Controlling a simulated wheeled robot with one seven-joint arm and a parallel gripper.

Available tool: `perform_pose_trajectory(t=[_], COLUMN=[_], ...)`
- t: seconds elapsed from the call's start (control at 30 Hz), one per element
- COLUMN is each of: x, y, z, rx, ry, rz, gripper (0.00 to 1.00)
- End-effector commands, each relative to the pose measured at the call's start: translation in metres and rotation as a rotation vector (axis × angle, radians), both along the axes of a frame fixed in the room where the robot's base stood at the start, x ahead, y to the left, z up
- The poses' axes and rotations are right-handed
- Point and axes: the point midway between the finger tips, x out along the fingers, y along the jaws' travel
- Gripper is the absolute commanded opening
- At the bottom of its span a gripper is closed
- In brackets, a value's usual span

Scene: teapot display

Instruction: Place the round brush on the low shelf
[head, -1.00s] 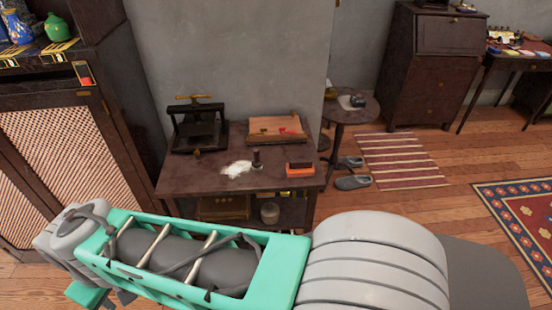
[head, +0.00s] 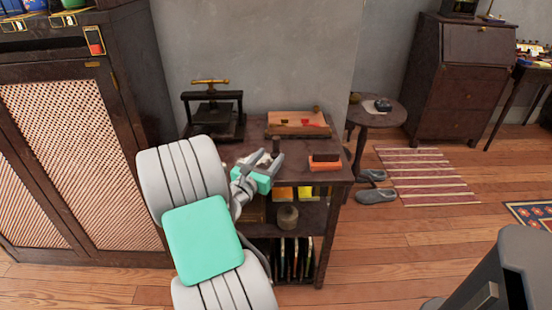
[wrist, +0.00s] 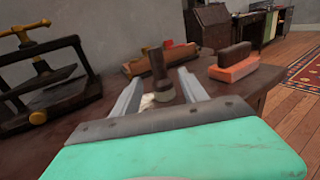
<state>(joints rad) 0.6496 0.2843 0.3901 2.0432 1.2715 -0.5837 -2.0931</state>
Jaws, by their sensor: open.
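The round brush (head: 276,146), with a dark upright handle, stands on the dark table top (head: 345,172). In the wrist view the brush (wrist: 159,72) shows between my two fingers, with a pale band near its base. My gripper (head: 266,158) is open over the table, its fingers pointing at the brush. In the wrist view my gripper (wrist: 160,74) has a finger on each side of the brush; I cannot tell whether either touches it. Under the table top, a shelf (head: 316,214) holds a round pot and boxes. My arm hides part of the table's left side.
An orange and brown block (head: 325,161) sits right of the brush. A wooden tray (head: 298,124) and a black press (head: 212,112) stand behind. A round pot (head: 288,217) sits on the shelf, with upright books (head: 293,258) below.

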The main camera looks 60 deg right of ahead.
Motion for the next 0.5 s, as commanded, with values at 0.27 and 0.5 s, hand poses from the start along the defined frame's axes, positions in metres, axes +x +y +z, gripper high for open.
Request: perform_pose_trajectory(t=[0.27,0.5], x=[-0.001,0.001], y=[-0.046,-0.053], z=[-0.002,0.000], rx=[0.001,0.002], ry=[-0.005,-0.005], rz=[-0.002,0.003], gripper=[0.51,0.51])
